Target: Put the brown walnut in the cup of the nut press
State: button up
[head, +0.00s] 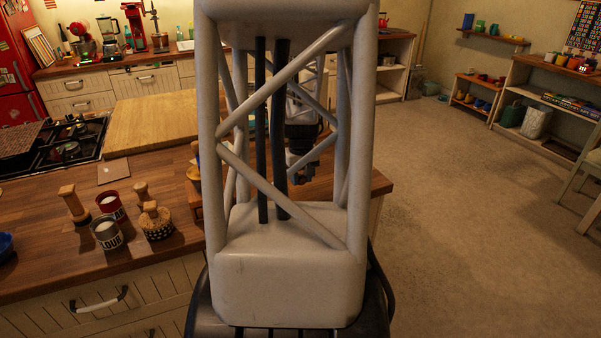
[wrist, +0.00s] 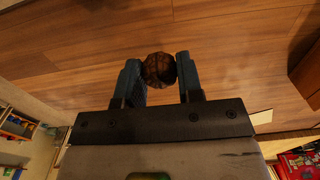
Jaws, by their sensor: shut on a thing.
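The brown walnut (wrist: 159,66) is between the two fingers of my gripper (wrist: 160,78) in the wrist view. The fingers are shut on it, and it shows above the wooden counter top. In the head view my gripper (head: 304,172) is partly hidden behind my own column, and the walnut cannot be made out there. I cannot pick out the nut press or its cup for sure. A wooden piece (head: 194,190) shows only in part beside my column in the head view. A wooden block-like thing (wrist: 308,76) is cut off at the right edge of the wrist view.
The counter (head: 50,240) holds a red canister (head: 110,206), a grey canister (head: 106,232), a patterned pot with a wooden knob (head: 156,222) and a wooden stamp-like tool (head: 74,204). A cutting board (head: 150,125) and a stove (head: 60,143) lie further back. Open floor (head: 450,220) is at right.

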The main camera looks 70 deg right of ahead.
jog(key=w+d, duration=0.1)
jog(key=d, duration=0.1)
jog(key=w+d, duration=0.1)
jog(key=d, duration=0.2)
jog(key=w+d, duration=0.1)
jog(key=d, duration=0.2)
jog(key=shift+w+d+f, duration=0.1)
jog(key=shift+w+f, duration=0.05)
jog(key=shift+f, duration=0.25)
jog(key=shift+f, duration=1.75)
jog(key=shift+f, duration=0.15)
jog(key=o, duration=0.9)
